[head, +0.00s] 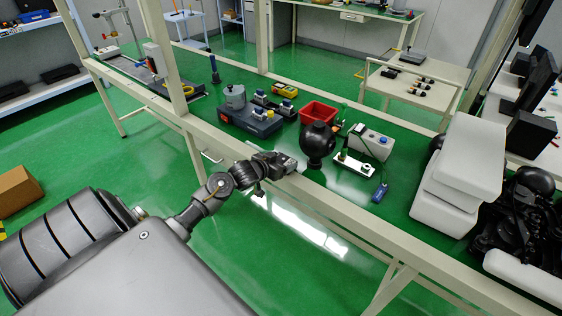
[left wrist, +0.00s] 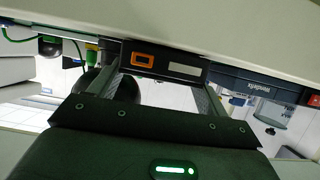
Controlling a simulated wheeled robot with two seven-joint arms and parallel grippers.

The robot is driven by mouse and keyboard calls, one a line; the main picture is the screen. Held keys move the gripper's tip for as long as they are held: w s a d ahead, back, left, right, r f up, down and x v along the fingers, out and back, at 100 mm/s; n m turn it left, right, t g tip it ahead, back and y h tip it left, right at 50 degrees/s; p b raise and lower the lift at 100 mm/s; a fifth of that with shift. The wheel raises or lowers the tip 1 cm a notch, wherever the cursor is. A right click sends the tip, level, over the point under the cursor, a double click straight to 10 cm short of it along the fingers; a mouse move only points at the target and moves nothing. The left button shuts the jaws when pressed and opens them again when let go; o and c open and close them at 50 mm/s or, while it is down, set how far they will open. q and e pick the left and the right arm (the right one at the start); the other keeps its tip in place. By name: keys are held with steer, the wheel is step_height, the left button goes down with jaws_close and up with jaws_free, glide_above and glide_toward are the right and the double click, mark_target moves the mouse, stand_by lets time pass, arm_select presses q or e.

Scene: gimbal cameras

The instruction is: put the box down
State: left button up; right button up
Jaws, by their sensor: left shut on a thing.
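My left gripper (head: 276,164) reaches in from the left in the head view, at the cream front rail of the green workbench. In the left wrist view, a dark box (left wrist: 166,62) with an orange-framed patch and a pale label sits between the fingers of the left gripper (left wrist: 160,88). The gripper is shut on this box. In the head view the box is hard to tell apart from the gripper. Whether it touches the bench is unclear. My right gripper is not in view.
On the green bench stand a black round-headed object (head: 317,146), a red bin (head: 320,113), a dark blue scale-like device (head: 250,118) and a white box with buttons (head: 371,143). The cream front rail (head: 345,205) borders the bench. White blocks (head: 460,165) stand at right.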

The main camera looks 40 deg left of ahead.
arm_select(q)
steer(key=shift+f, duration=0.15)
steer(key=o, duration=1.1)
steer(key=shift+c, duration=0.2)
steer(key=shift+r, duration=0.25)
steer(key=v, duration=1.2)
steer(key=shift+f, duration=0.15)
